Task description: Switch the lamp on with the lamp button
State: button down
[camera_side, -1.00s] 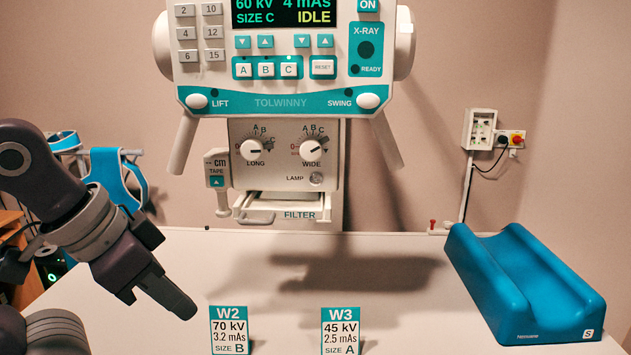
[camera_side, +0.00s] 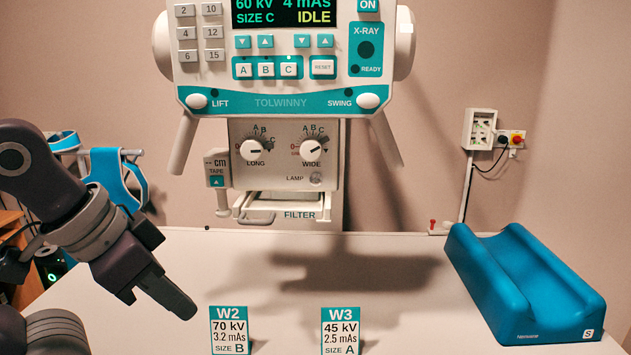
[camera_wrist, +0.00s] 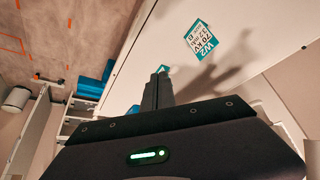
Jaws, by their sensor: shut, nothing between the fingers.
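The lamp button (camera_side: 316,179) is a small round silvery knob beside the word LAMP, at the lower right of the collimator box (camera_side: 285,155) under the X-ray head. My gripper (camera_side: 188,310) is at the lower left in the side view, pointing down and to the right over the table. Its fingers are together with nothing between them. It is well below and left of the button, apart from it. In the wrist view my shut fingers (camera_wrist: 158,88) show over the table. The button does not show in the wrist view.
Cards W2 (camera_side: 229,330) and W3 (camera_side: 340,330) stand at the table's front; W2 is close to my fingertips. A blue cradle (camera_side: 525,280) lies on the right. The filter rail (camera_side: 300,215) and a handle (camera_side: 382,140) hang near the button. The middle of the table is clear.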

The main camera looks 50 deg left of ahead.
aim_at(316, 179)
jog(key=w+d+r+m+t+y, duration=0.1)
jog(key=w+d+r+m+t, duration=0.1)
jog(key=w+m, duration=0.5)
jog(key=w+d+r+m+t+y, duration=0.1)
jog(key=w+d+r+m+t, duration=0.1)
jog(key=w+r+m, duration=0.4)
jog(key=w+m+t, duration=0.1)
jog(key=w, duration=0.4)
jog(key=shift+w+r+m+t, duration=0.15)
jog(key=shift+m+t, duration=0.15)
jog(key=shift+t, duration=0.1)
jog(key=w+a, duration=0.6)
jog(key=shift+a, duration=0.2)
jog(key=shift+w, duration=0.15)
dwell(0.8)
jog(key=shift+w+a, duration=0.25)
jog(key=shift+a, duration=0.05)
